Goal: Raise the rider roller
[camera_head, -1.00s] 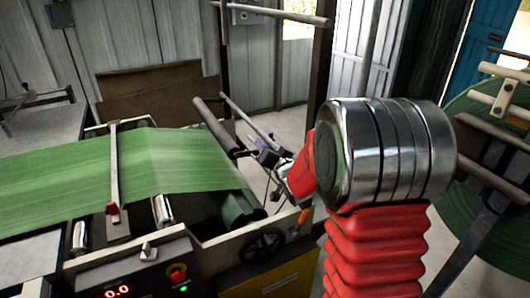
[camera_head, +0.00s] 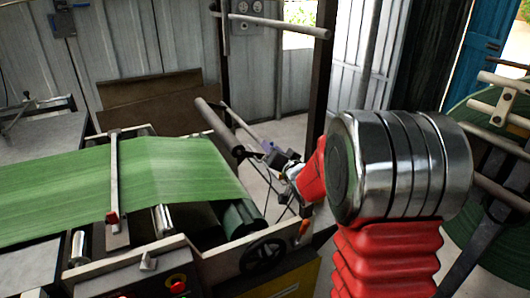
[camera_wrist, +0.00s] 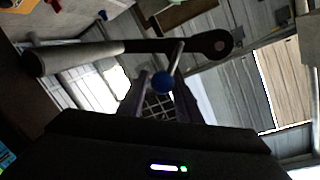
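The rider roller (camera_head: 217,125) is a dark bar at the right end of the winder, beyond the edge of the green web (camera_head: 130,180). In the wrist view the roller (camera_wrist: 85,55) runs across the upper left, joined to a dark arm with a round end. A blue ball knob (camera_wrist: 163,82) on a thin rod shows in front of my gripper (camera_wrist: 160,98). The gripper's fingers look apart, with the knob near their tips; I cannot tell whether they touch it. In the head view my gripper (camera_head: 272,156) is beside the roller's near end, partly hidden by my arm.
A black handwheel (camera_head: 263,255) sits on the machine's front side. A red button (camera_head: 177,285) is on the panel at the bottom. A horizontal bar (camera_head: 270,24) crosses above. A large green roll (camera_head: 470,215) on a stand is at the right.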

